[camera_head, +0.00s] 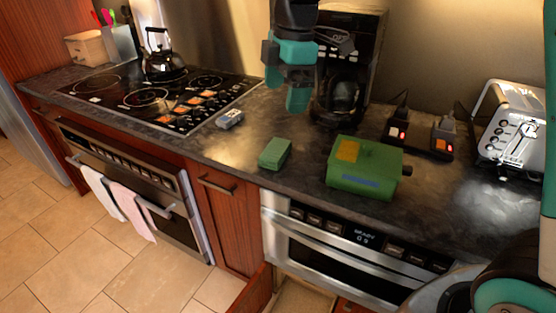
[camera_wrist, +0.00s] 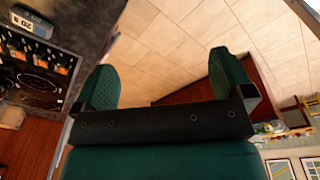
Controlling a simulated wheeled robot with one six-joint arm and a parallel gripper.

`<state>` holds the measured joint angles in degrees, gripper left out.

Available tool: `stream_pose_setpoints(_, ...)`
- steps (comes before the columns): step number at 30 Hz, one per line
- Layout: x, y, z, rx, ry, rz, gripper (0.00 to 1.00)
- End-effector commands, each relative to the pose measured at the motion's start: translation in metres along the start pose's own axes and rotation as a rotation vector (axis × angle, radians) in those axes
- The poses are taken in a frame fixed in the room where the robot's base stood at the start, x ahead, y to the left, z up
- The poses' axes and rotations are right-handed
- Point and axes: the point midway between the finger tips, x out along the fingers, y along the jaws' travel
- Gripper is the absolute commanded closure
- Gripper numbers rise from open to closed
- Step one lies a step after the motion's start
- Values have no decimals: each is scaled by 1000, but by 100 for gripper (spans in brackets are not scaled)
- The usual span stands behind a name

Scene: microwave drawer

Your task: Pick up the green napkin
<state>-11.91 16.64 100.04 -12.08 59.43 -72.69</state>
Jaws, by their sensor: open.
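A small green block-like item (camera_head: 275,153), which fits the green napkin, lies on the dark countertop, left of a larger green box. My gripper (camera_head: 298,100) hangs above the counter in the head view, higher than the green item and apart from it, in front of the coffee maker. In the wrist view my gripper (camera_wrist: 164,75) shows two green fingers spread wide with nothing between them. The green item does not show in the wrist view.
The green box (camera_head: 362,168) with a yellow patch stands close right of the item. A coffee maker (camera_head: 345,65) stands behind my gripper. A small grey clock (camera_head: 230,118) lies left, near the stove (camera_head: 150,99). A toaster (camera_head: 510,130) stands far right.

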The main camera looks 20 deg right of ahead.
Motion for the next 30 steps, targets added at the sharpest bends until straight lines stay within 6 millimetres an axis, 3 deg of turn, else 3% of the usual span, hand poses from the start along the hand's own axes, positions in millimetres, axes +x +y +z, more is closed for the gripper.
stream_pose_setpoints(1, 20, 31, 9, -120, -24, -9, 1)
stream_pose_setpoints(3, 35, 64, 20, -290, -51, -24, 1)
stream_pose_setpoints(6, 55, 99, 34, -494, -75, -48, 1)
stream_pose_setpoints(10, 74, 127, 46, -677, -86, -74, 1)
stream_pose_setpoints(17, 95, 139, 54, -784, -88, -91, 1)
stream_pose_setpoints(30, 185, 135, 64, -783, -88, -90, 1)
